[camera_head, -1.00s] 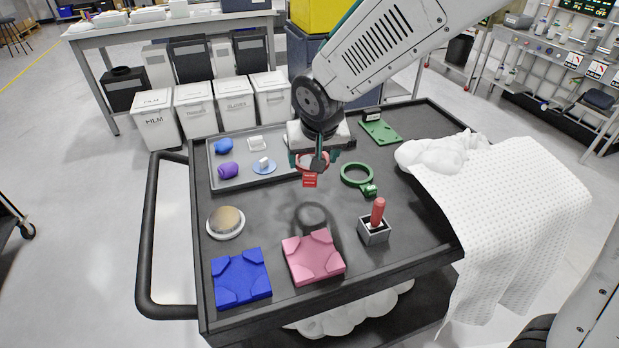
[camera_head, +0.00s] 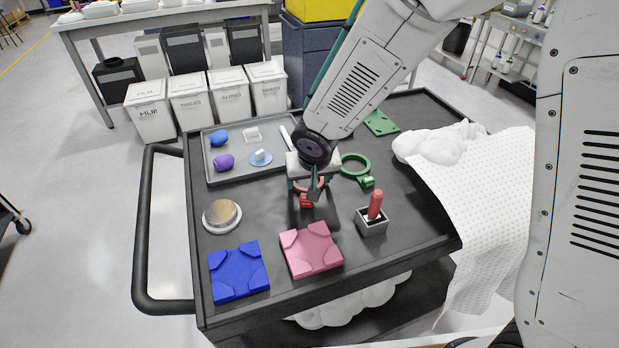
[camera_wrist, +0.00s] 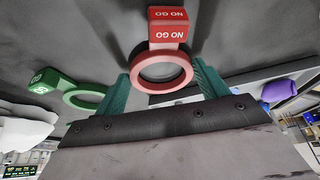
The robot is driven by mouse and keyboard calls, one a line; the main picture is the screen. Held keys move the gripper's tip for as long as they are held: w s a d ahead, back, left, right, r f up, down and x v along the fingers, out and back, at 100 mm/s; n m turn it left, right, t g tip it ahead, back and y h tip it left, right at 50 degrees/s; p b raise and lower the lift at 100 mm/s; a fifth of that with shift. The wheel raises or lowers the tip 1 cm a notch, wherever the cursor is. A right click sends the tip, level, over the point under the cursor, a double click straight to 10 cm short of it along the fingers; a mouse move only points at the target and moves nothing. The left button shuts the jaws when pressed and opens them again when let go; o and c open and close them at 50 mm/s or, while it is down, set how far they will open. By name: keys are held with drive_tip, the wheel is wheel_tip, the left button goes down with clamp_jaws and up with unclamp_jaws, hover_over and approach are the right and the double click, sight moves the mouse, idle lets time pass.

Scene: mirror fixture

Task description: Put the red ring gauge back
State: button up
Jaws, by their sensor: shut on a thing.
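The red ring gauge (camera_wrist: 161,84) shows in the wrist view, with a red block marked NO GO on its ring. My gripper (camera_wrist: 160,88) is shut on the ring, one green finger on each side of it. In the head view my gripper (camera_head: 314,190) hangs over the middle of the cart, behind the pink block, and partly hides the red ring gauge (camera_head: 306,201). The green ring gauge (camera_head: 356,166) lies on the cart top just right of my gripper. It also shows at the left in the wrist view (camera_wrist: 84,96).
The pink block (camera_head: 311,250) and blue block (camera_head: 238,272) lie at the cart's front. A grey holder (camera_head: 372,222) with a red handle stands to the right. A grey tray (camera_head: 216,177) with small items lies behind left. White cloth (camera_head: 485,185) covers the right side.

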drive_tip(key=shift+f, duration=0.1)
drive_tip(key=o, duration=1)
drive_tip(key=a+v, duration=0.1)
drive_tip(key=v, duration=1.1)
drive_tip(key=s+d+r+m+g+h, duration=0.1)
drive_tip(key=s+d+r, duration=0.3)
drive_tip(key=d, duration=0.4)
drive_tip(key=s+d+r, duration=0.3)
drive_tip(key=s+d, duration=0.1)
drive_tip(key=d, duration=0.3)
drive_tip(key=s+d+r, duration=0.1)
drive_tip(key=s+d, duration=0.1)
drive_tip(key=s, duration=0.3)
drive_tip(key=s+d+r+g, duration=0.1)
drive_tip(key=s+d, duration=0.2)
drive_tip(key=s, duration=0.2)
drive_tip(key=s+d+r+g, duration=0.1)
drive_tip(key=s+d, duration=0.2)
drive_tip(key=s, duration=0.2)
drive_tip(key=shift+r+m, duration=0.2)
drive_tip(key=shift+m, duration=0.1)
